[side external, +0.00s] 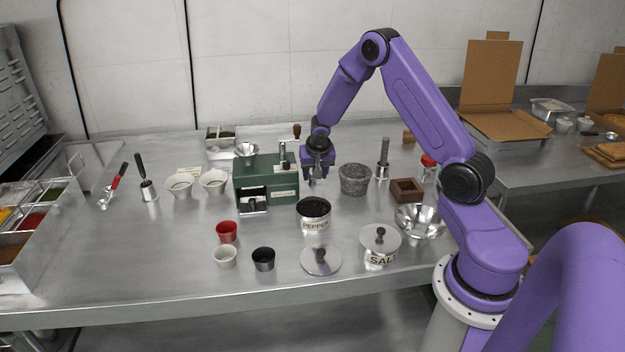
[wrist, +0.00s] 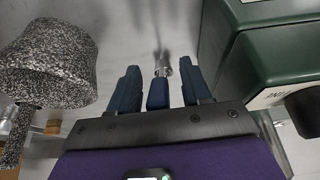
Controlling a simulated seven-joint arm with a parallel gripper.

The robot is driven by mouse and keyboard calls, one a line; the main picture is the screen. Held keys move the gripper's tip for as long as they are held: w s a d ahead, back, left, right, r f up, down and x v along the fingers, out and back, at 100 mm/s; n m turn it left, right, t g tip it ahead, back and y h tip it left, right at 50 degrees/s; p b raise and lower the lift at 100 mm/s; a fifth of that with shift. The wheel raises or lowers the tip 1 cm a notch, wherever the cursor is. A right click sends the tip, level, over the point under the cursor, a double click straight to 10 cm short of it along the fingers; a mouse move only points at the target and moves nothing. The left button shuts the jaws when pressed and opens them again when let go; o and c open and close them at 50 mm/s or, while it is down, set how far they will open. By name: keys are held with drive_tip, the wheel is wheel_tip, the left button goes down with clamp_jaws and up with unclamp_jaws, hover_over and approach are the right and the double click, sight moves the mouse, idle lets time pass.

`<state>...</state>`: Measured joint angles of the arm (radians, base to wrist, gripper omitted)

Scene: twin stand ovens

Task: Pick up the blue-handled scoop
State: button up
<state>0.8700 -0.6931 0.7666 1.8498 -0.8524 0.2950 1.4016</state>
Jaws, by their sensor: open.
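My gripper (side external: 318,172) points down just right of the green box in the side view, low over the table. In the wrist view, its two dark blue fingers (wrist: 160,78) are apart. Between them shows a blue handle-like piece (wrist: 158,94) with a small shiny metal part (wrist: 162,66) beyond it; this looks like the blue-handled scoop. A gap shows on each side of it. I cannot tell its height relative to the fingertips. In the side view the scoop is mostly hidden by my gripper.
The green box (side external: 262,185) stands close on one side, also in the wrist view (wrist: 272,55). A grey speckled mortar (side external: 354,181) stands on the other. The pepper pot (side external: 313,222) is in front. The left front of the table is clear.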

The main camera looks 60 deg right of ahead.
clamp_jaws()
drive_tip(key=shift+r, duration=0.1)
drive_tip(key=shift+r, duration=0.45)
wheel_tip(320, 180, up, 2)
drive_tip(key=shift+r, duration=0.1)
drive_tip(key=s+a+r, duration=0.2)
drive_tip(key=s+r, duration=0.3)
drive_tip(key=s, duration=0.1)
drive_tip(key=s+a+r, duration=0.3)
drive_tip(key=s+r, duration=0.1)
drive_tip(key=s, duration=0.3)
drive_tip(key=shift+a+r, duration=0.3)
drive_tip(key=shift+r, duration=0.05)
